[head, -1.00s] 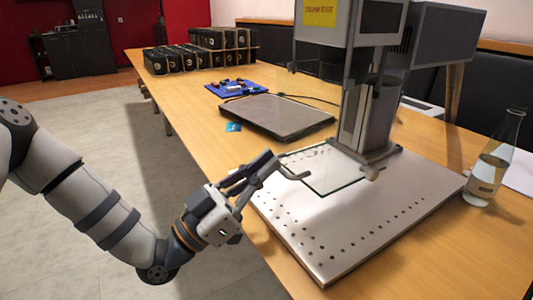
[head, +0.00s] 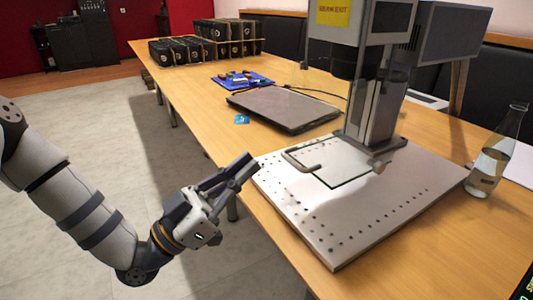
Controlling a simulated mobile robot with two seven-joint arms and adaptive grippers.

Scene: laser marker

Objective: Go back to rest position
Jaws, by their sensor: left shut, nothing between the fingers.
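My left gripper (head: 246,166) is shut and empty. It hangs beside the table's left edge, just left of the laser marker's base plate (head: 345,243). The laser marker (head: 371,100) stands upright on the rear part of that plate. A glass pane (head: 345,177) lies on the plate in front of the column, with a bent grey handle (head: 302,163) at its left side. The gripper is apart from the handle. My right gripper is not in view.
A glass bottle (head: 490,158) stands at the right. Open floor (head: 120,150) lies left of the table.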

